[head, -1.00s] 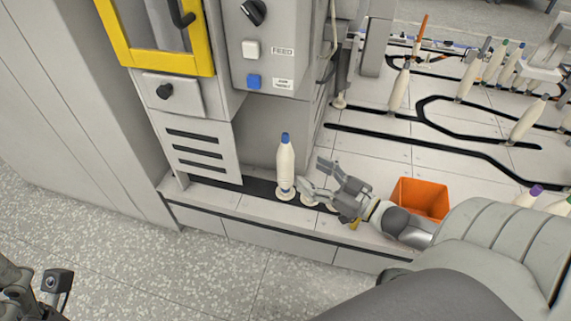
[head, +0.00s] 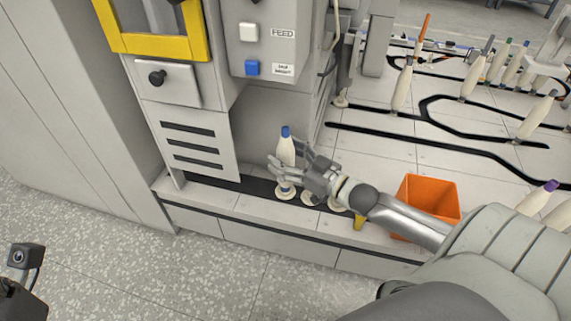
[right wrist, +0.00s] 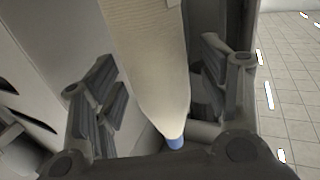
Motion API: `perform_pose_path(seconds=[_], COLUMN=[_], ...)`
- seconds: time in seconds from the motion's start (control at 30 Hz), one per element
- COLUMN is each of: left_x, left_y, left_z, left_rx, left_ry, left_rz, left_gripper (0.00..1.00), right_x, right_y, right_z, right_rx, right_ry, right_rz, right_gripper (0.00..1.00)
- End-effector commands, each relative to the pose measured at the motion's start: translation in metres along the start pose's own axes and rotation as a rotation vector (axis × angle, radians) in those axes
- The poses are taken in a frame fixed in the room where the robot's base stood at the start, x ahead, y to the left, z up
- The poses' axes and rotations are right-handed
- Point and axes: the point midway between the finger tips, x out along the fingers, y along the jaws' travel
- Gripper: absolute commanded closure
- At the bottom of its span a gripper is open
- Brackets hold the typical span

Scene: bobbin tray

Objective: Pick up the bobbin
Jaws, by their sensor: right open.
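The bobbin (head: 286,149) is cream-coloured with a blue tip and stands upright on a round peg base on the ledge below the machine. In the right wrist view the bobbin (right wrist: 152,65) lies between the two fingers, with its blue tip towards the palm. My right gripper (head: 288,165) is open around the bobbin, one finger on its near side and one on its far side. A gap shows between the left finger and the bobbin; whether the right finger touches it I cannot tell. My left gripper is not clearly visible.
The machine (head: 182,120) with a yellow frame and buttons rises behind the ledge. An orange bin (head: 428,205) stands to the right, beside my right forearm. Empty round bases sit beside the bobbin.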

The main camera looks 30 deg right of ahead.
Motion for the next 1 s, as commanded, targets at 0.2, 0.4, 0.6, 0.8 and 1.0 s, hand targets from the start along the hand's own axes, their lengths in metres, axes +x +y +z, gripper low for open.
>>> perform_pose_path(seconds=[0.2, 0.4, 0.6, 0.8, 1.0], left_x=[0.0016, 0.0016, 0.0016, 0.0016, 0.0007], left_y=[0.0002, 0.0002, 0.0003, 0.0003, -0.0001], left_z=[0.0002, 0.0001, 0.0001, 0.0001, 0.0001], left_rx=[0.001, 0.001, 0.000, 0.000, 0.001], left_ry=[0.006, 0.005, 0.006, 0.006, 0.002], left_rz=[0.003, 0.003, 0.002, 0.002, 0.002], left_gripper=[0.34, 0.34, 0.34, 0.34, 0.34], right_x=[0.0038, 0.0035, 0.0034, 0.0035, 0.0035], right_y=[0.0002, 0.0001, 0.0000, 0.0000, 0.0000], right_z=[-0.0001, -0.0001, -0.0001, -0.0006, -0.0012], right_rx=[0.000, 0.000, 0.000, 0.000, 0.000], right_ry=[-0.002, -0.002, -0.002, 0.000, 0.000], right_rz=[0.000, 0.000, 0.000, 0.000, 0.000], right_gripper=[0.32, 0.44, 0.70, 0.85, 0.85])
